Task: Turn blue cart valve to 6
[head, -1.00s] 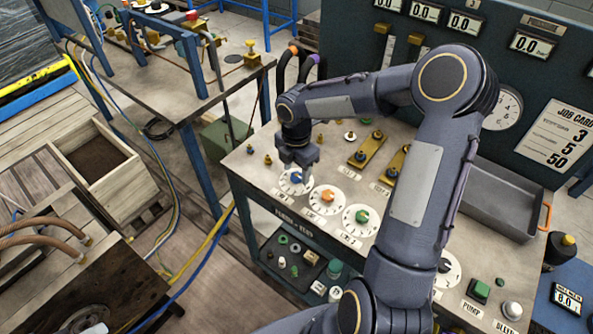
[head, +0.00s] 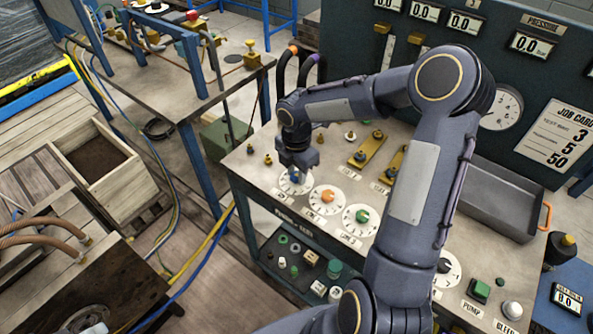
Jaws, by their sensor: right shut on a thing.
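The cart (head: 262,215) has a pale top with a row of round white dials along its front edge. The blue valve (head: 295,178) sits on the leftmost dial (head: 287,187), mostly covered by my right gripper (head: 296,174). The right gripper points down and is shut on the blue valve. The valve's pointer and the dial's numbers are too small and too covered to read. My left gripper is not in view.
An orange valve (head: 327,196) and a green valve (head: 362,216) stand on dials just right of the blue one. Brass slides (head: 367,148) lie behind. A grey tray (head: 490,200) is at the right. A job card (head: 556,138) on the panel reads 3, 5, 50.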

